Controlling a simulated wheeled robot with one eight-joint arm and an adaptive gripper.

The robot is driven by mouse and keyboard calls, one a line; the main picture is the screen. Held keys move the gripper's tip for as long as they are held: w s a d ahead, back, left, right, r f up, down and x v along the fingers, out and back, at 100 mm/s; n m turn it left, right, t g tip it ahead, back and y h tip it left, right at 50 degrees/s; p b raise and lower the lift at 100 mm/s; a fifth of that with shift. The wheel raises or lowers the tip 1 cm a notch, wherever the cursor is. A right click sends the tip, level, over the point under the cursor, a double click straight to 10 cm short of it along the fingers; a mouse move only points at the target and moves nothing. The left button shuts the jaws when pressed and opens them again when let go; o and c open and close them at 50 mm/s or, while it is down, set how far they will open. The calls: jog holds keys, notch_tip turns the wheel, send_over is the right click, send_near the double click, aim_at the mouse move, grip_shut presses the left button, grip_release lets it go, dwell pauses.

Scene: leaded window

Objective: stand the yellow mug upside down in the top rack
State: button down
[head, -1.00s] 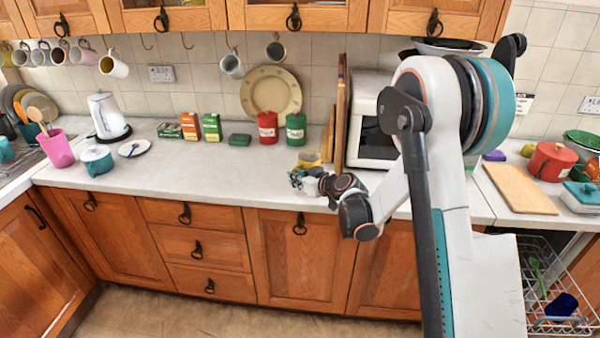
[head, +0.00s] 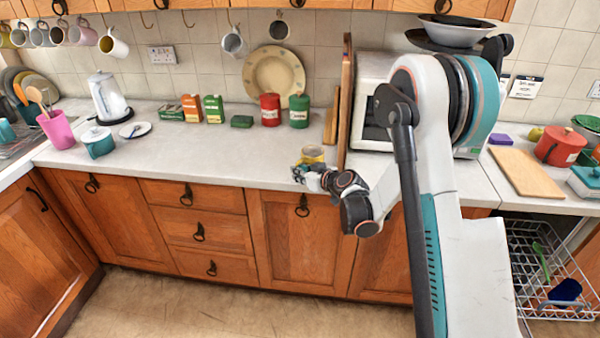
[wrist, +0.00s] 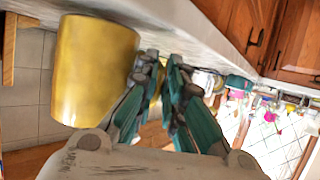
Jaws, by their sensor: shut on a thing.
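The yellow mug (head: 312,153) is at my gripper, above the front part of the counter in the head view. In the wrist view the mug (wrist: 95,72) fills the left side, its smooth yellow wall beside the fingers. My gripper (head: 303,174) is shut on the mug at its side; in the wrist view the fingers (wrist: 163,75) are close together and hide the place of contact. I cannot tell which way the mug's mouth faces. A white wire rack (head: 513,262), pulled out below the counter at the lower right, holds a blue mug (head: 565,291) and a green utensil (head: 541,260).
A wooden board (head: 345,105) and a white microwave (head: 372,75) stand behind and right of my gripper. Red (head: 270,110) and green (head: 299,111) canisters stand at the back. My arm blocks part of the right counter. The floor (head: 240,305) in front is clear.

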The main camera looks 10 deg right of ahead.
jog(key=shift+f+b, duration=0.45)
jog(key=shift+f, duration=0.05)
jog(key=c, duration=1.6)
grip_release()
jog(key=v, duration=1.2)
jog(key=s+a+r+m+g+h, duration=0.2)
jog(key=s+a+r+g, duration=0.1)
jog(key=s+r, duration=0.8)
jog(key=s+d+m+g+h, duration=0.1)
jog(key=s+h, duration=0.1)
jog(key=s, duration=0.9)
jog(key=s+d+r+m+g+h, duration=0.1)
jog(key=s+d+m, duration=0.1)
jog(key=s, duration=0.8)
jog(key=shift+s+d+r+h, duration=0.15)
jog(key=shift+s+r+h, duration=0.1)
jog(key=shift+s+h, duration=0.15)
